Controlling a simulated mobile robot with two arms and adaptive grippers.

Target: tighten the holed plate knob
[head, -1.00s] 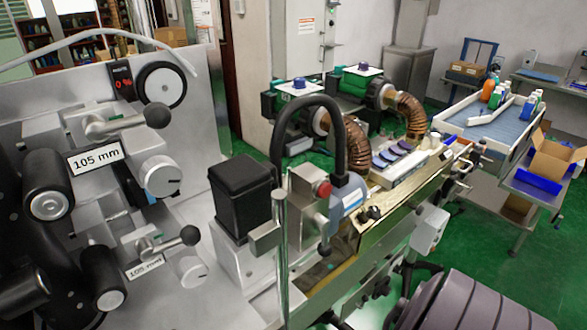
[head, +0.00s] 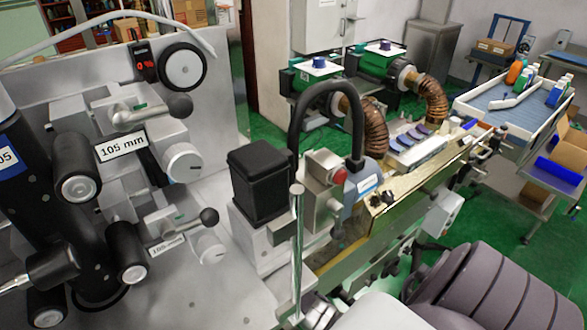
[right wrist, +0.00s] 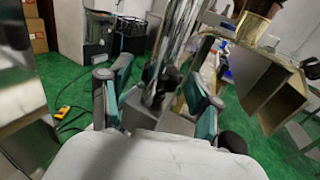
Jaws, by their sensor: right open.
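In the head view a brass-coloured plate (head: 415,184) runs along the machine, with a small black knob (head: 383,199) near its front end. I cannot tell for sure whether this is the holed plate knob. In the right wrist view my right gripper (right wrist: 160,85) is open, its two teal-padded fingers apart. A shiny metal post (right wrist: 178,45) and a dark knob-like part (right wrist: 167,79) show between and beyond the fingers. I cannot tell whether a finger touches them. My left gripper is not in view.
A black box-shaped housing (head: 258,182), a chrome post (head: 297,245) and a red button (head: 339,175) stand near the plate. Black rollers (head: 78,185) and lever handles (head: 180,105) are at the left. Green floor (head: 430,250) shows beyond the machine.

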